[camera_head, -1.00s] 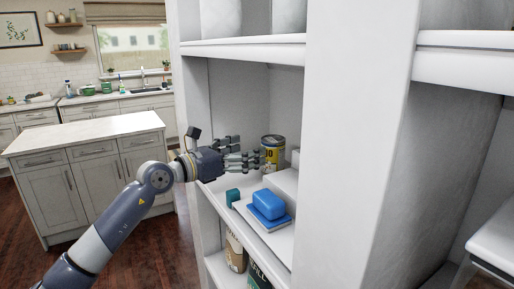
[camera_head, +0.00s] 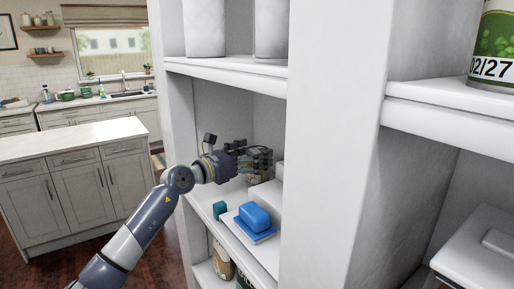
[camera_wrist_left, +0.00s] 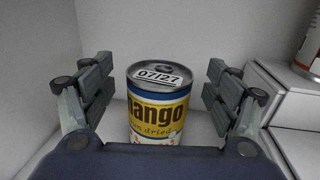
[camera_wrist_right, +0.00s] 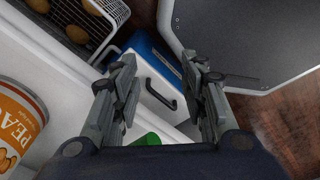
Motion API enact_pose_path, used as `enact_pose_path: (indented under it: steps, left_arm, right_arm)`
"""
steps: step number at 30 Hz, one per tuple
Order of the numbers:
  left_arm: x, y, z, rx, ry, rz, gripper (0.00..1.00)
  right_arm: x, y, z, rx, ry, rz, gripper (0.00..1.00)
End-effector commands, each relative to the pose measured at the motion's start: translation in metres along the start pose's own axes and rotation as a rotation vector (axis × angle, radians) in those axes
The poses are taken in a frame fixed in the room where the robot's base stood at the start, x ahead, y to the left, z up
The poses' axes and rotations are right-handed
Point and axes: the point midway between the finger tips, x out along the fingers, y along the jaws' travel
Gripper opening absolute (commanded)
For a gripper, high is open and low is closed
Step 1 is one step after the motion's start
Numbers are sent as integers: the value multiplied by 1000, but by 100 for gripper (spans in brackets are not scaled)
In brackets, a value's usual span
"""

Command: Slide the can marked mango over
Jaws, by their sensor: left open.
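The mango can (camera_wrist_left: 158,108) stands upright between the spread fingers of my left gripper (camera_wrist_left: 155,95) in the left wrist view. It has a yellow and blue label and a "07/27" tag on its lid, and clear gaps show on both sides of it. In the head view my left gripper (camera_head: 258,158) is inside the middle shelf bay and hides most of the can (camera_head: 254,178). My right gripper (camera_wrist_right: 160,85) shows only in its own wrist view, with its fingers apart and nothing between them.
White boxes (camera_wrist_left: 295,100) stand to the can's right, one bearing another can (camera_wrist_left: 308,55). An orange-labelled can (camera_wrist_right: 18,125) is near my right gripper.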

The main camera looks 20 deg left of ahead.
Motion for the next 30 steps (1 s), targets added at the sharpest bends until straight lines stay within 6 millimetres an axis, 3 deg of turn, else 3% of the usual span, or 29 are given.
enact_pose_path:
  steps: [6,16,17,24,30]
  left_arm:
    - [16,0,0,-1,0,1,81]
    - [18,0,0,1,0,0,81]
    - [18,0,0,1,0,0,79]
    - [17,0,0,0,0,1,24]
    - [17,1,-1,0,1,1,22]
  right_arm:
    - [-5,3,2,1,-4,4,40]
    - [-5,3,6,2,-10,3,40]
    - [-5,3,6,2,-10,3,40]
    - [-5,2,6,2,-10,2,40]
    - [-4,-1,5,2,-9,-1,40]
